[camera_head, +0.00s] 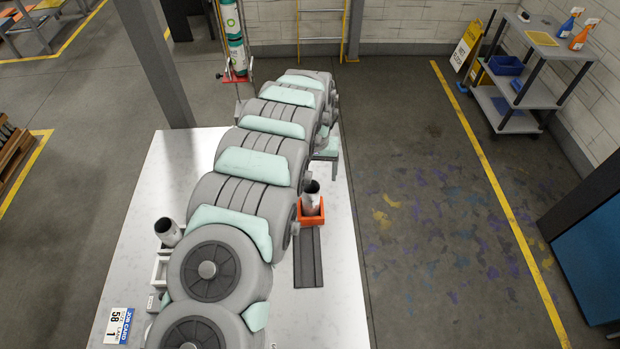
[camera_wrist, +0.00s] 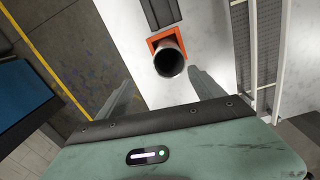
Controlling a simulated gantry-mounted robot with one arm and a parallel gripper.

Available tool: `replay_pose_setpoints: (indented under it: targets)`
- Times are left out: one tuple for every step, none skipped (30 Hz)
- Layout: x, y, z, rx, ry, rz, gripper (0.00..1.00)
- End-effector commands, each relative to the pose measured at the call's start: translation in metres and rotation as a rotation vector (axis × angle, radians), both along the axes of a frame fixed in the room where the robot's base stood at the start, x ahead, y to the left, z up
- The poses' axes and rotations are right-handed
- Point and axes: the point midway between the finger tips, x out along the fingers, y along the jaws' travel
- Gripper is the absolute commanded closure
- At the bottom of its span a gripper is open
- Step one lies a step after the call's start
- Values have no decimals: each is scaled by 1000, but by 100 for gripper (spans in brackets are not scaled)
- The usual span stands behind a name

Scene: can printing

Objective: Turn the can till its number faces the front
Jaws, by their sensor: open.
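A grey, open-topped can (camera_head: 311,192) stands upright in an orange holder (camera_head: 312,219) just right of my arm in the head view. In the wrist view the can (camera_wrist: 170,60) shows mostly its dark open mouth, with the orange holder (camera_wrist: 152,40) around its base. I cannot see a number on it in either view. My gripper (camera_wrist: 160,77) is open, its two fingers apart on either side of the can's line and not visibly touching it. In the head view my arm hides most of the gripper. A white job card (camera_head: 118,326) shows "58" and "1".
A second grey can (camera_head: 168,232) stands tilted-looking by a white frame (camera_head: 160,268) left of my arm. A dark strip (camera_head: 307,262) runs frontward from the orange holder. The white tabletop (camera_head: 340,285) is clear at right. A trolley (camera_head: 515,100) stands far off.

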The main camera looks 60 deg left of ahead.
Motion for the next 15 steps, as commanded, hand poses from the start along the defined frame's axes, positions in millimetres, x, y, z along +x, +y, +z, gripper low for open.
replay_pose_setpoints:
  targets:
    - [-8,1,-1,5,9,-55,23]
    - [-11,1,-2,7,14,-88,23]
    - [-14,1,-2,9,20,-126,23]
    - [-16,1,-3,10,23,-148,23]
    - [-18,1,-3,12,26,-165,23]
    - [-20,0,-3,12,29,-182,23]
    - [-20,0,-4,13,30,-190,23]
    - [-20,0,-5,12,31,-196,23]
    - [-20,0,-7,13,31,-200,23]
    - [-20,0,-9,12,30,-201,23]
    - [-20,0,-11,12,30,-201,23]
    - [-20,0,-14,12,29,-199,23]
    - [-20,0,-16,12,29,-199,23]
    - [-20,0,-20,12,29,-198,23]
    - [-21,0,-25,11,30,-197,23]
